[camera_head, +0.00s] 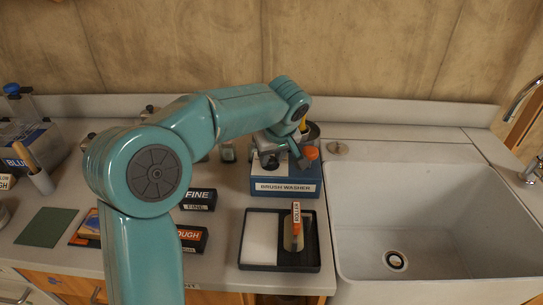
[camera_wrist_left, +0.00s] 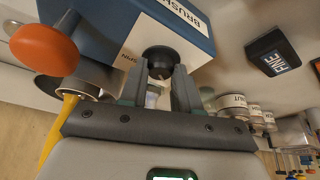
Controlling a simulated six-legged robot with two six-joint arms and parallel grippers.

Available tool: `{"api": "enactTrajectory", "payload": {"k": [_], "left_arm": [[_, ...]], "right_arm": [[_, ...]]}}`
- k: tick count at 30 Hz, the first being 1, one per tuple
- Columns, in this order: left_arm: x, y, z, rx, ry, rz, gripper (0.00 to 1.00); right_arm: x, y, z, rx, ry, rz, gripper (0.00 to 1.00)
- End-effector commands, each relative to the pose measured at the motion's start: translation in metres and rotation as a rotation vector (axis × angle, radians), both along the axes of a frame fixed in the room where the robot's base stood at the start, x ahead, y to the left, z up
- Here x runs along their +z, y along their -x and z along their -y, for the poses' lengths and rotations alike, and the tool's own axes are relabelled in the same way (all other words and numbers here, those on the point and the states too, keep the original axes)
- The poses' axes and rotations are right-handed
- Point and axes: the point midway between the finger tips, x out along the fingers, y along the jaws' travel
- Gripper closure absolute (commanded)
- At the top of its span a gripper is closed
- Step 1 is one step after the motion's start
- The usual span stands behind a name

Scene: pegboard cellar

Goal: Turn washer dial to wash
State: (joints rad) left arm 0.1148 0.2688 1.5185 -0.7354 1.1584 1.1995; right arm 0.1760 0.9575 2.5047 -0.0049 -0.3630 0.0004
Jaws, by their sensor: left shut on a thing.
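The blue brush washer (camera_head: 285,186) stands on the counter left of the sink, its name label facing front. In the left wrist view its blue body (camera_wrist_left: 120,28) fills the top, with a small "SPIN" marking beside the black round dial (camera_wrist_left: 160,58). My left gripper (camera_wrist_left: 158,82) is shut on this dial, one finger on each side. In the head view the left gripper (camera_head: 272,153) is over the washer's top, and the arm partly hides it. An orange knob (camera_head: 311,152) stands at the washer's right; it also shows in the wrist view (camera_wrist_left: 43,48). The dial's pointer setting cannot be read.
A black tray (camera_head: 314,256) with a roller (camera_head: 295,228) lies in front of the washer. The white sink (camera_head: 349,235) is to the right.

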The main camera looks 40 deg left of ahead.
Motion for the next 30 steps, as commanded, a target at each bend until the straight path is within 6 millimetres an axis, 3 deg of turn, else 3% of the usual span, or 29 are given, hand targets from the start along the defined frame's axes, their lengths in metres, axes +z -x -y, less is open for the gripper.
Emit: {"api": "enactTrajectory", "payload": {"k": [8,9,11,23,30], "left_arm": [[-0.006,0.002,0.002,0.001,0.007,-0.018,0.99],[-0.006,0.002,0.002,0.001,0.007,-0.018,0.62],[-0.006,0.002,0.002,0.000,0.005,-0.016,0.43],[0.005,0.002,0.003,-0.001,0.001,-0.005,0.43],[0.056,0.010,0.021,-0.004,0.002,0.000,0.43]], "right_arm": [[-0.001,0.000,0.000,0.000,0.000,0.000,0.57],[-0.001,0.000,0.000,0.000,0.000,0.000,0.57],[-0.001,0.000,0.000,0.000,0.000,0.000,0.57],[0.001,0.000,0.000,0.000,0.000,0.000,0.57],[0.006,0.000,0.000,0.000,0.000,0.000,0.57]]}}
